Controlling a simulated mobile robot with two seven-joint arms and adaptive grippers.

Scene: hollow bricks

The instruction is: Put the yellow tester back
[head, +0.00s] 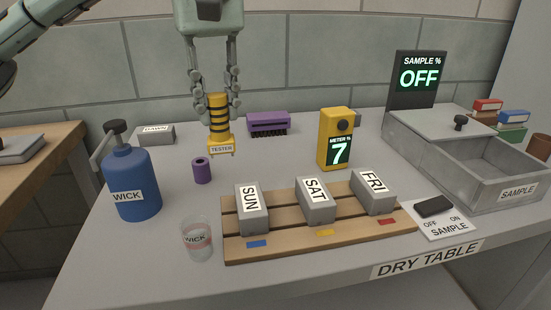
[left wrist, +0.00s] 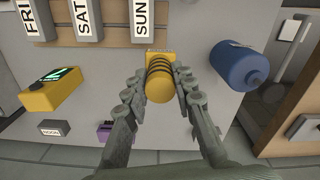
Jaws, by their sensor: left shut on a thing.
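The yellow tester (head: 220,141) has dark bands and a TESTER label at its lower end. My left gripper (head: 219,104) comes down from above and is shut on it, holding it roughly upright. It appears to be above the table, behind and right of a small purple cylinder (head: 202,172) with a dark opening on top. In the left wrist view the tester (left wrist: 160,86) sits between both fingers. A yellow meter (head: 326,150) reading 7 stands to the right. My right gripper is not in view.
Bricks marked SUN (head: 252,218), SAT and FRI stand on a wooden rack (head: 290,246) in front. A blue WICK bottle (head: 135,192) and a glass (head: 197,243) are at left. A purple brush (head: 268,122) and a DAWN block (head: 155,135) stand behind. The sample box (head: 480,186) is at right.

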